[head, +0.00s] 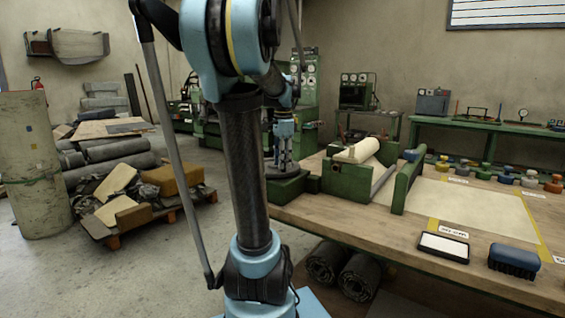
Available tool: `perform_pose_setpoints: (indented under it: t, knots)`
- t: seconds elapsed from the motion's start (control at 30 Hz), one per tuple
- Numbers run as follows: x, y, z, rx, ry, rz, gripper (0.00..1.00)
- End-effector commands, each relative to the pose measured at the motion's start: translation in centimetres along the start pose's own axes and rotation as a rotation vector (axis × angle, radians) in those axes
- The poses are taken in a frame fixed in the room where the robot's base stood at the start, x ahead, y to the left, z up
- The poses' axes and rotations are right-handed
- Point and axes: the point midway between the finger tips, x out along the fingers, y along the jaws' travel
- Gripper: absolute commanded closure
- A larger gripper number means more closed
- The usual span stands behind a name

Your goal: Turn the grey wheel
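My gripper (283,168) points down at the left end of the wooden table, just above or against a dark green block (288,188). Its fingers are small here, and I cannot tell whether they are open, shut or on something. To its right is a green roll stand (350,181) with a cream sheet roll (357,150) on top and a pale bar (383,180) at its side. I cannot make out a grey wheel; my arm and gripper cover part of that area.
The wooden table (300,216) carries a cream sheet (450,205), a green upright plate (407,180), a white-topped pad (443,246), a dark blue brush (514,260) and several coloured knobs along the back. Dark rolls (328,262) lie underneath. A loaded pallet (125,233) stands left, with open floor before it.

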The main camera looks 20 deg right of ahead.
Motion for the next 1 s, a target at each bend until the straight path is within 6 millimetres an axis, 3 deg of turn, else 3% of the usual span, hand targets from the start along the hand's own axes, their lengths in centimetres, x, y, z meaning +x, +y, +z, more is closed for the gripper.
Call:
perform_pose_setpoints:
  t: [0.57,1.0]
  knots:
    - [-0.6,0.5,-0.1,0.004,0.003,0.008,0.64]
    - [-7.9,0.2,-0.1,0.004,0.003,0.008,0.64]
